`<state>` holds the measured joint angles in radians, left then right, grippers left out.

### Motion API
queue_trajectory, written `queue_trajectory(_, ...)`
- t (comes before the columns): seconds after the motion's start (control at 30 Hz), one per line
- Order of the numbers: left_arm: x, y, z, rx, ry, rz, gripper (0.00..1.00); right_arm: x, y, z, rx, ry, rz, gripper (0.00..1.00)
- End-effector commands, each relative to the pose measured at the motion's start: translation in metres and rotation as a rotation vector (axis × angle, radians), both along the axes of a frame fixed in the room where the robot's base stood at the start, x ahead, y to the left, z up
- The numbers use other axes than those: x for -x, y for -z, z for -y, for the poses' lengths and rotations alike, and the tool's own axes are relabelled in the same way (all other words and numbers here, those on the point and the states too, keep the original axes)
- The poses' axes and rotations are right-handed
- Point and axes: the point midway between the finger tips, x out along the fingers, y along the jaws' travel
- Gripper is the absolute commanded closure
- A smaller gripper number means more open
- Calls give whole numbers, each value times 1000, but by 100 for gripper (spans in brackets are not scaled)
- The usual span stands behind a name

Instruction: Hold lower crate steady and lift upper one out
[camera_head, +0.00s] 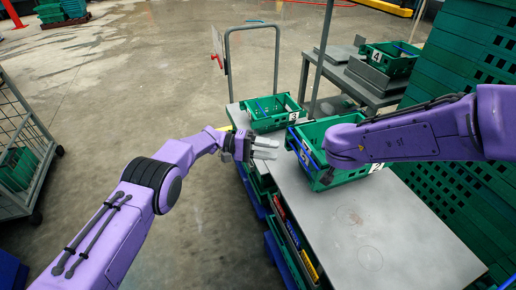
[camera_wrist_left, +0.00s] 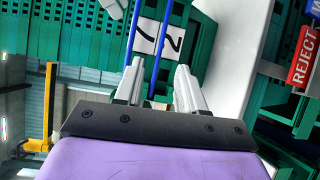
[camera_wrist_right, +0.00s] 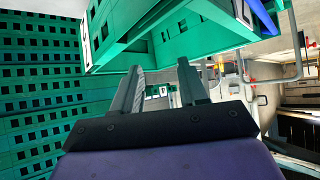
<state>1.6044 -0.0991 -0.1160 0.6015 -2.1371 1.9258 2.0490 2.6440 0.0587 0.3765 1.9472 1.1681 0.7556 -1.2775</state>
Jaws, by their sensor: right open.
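Green crates with blue bars (camera_head: 320,132) stand on the grey table, partly hidden behind my right wrist. In the left wrist view, white labels reading 1 and 2 sit side by side on the green crate wall (camera_wrist_left: 160,40), which suggests two nested crates. My left gripper (camera_head: 265,148) is open and empty, left of the crates and apart from them; its fingers also show in the left wrist view (camera_wrist_left: 158,75). My right gripper (camera_wrist_right: 158,75) is open, with a green crate (camera_wrist_right: 150,30) close ahead of and above its fingers. In the head view its fingers are hidden.
Another green crate (camera_head: 270,123), labelled 3, stands behind on the left of the table (camera_head: 375,235). A crate labelled 4 (camera_head: 390,62) stands on a farther grey table. Tall green crate stacks (camera_head: 465,130) line the right. The near tabletop is clear.

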Motion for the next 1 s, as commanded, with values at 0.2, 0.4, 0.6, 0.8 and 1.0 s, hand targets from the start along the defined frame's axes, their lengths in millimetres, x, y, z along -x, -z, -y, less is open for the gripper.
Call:
queue_trajectory(0.2,4,3,46,2,1,1,61,0,0,0,0,0,0,57)
queue_trajectory(0.4,5,5,66,1,-1,1,61,0,0,0,0,0,0,57)
queue_trajectory(0.6,5,5,68,0,-2,1,61,0,0,0,0,0,0,57)
queue_trajectory(0.8,5,5,68,0,-2,1,100,0,0,0,0,0,0,57)
queue_trajectory(1.0,5,5,68,1,-2,0,100,0,0,0,0,0,0,57)
